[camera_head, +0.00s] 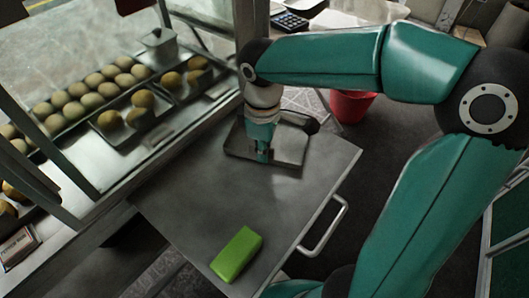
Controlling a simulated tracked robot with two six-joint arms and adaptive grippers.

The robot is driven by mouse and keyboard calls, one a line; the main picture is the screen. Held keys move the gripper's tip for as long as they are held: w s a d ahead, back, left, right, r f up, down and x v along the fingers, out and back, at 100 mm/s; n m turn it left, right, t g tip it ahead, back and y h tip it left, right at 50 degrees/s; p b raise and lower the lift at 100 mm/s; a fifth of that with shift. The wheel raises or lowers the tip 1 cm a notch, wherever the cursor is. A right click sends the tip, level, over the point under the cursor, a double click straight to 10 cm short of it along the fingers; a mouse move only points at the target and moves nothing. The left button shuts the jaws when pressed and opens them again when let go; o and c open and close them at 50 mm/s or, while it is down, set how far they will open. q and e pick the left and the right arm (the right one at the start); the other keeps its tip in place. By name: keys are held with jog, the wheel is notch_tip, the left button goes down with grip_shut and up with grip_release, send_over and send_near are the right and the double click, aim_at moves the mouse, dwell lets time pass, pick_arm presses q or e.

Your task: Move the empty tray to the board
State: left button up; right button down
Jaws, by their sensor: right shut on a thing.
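The empty tray (293,147) is a dark, shallow rectangular tray with nothing lying in it. It is at the far end of a flat grey board-like surface (215,195) with a metal handle (325,228) on its right edge. My right gripper (264,157) points down at the tray's near side and is shut on it. The gripper and wrist hide part of the tray. I cannot tell whether the tray rests on the surface or hangs just above it. My left gripper is not in view.
A green block (236,254) lies at the near end of the grey surface; the middle is clear. On the left, a glass-fronted case holds trays of round buns (75,110) and a metal container (160,42). A red bucket (351,106) stands on the floor behind.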

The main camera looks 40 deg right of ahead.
jog(key=shift+f, duration=0.1)
jog(key=shift+f, duration=0.1)
jog(key=c, duration=1.3)
grip_release()
notch_tip(320, 180, up, 12)
jog(key=p, duration=0.5)
jog(key=shift+a+f, duration=0.1)
jog(key=shift+f, duration=0.15)
jog(key=shift+r, duration=0.4)
jog(key=shift+s, duration=0.15)
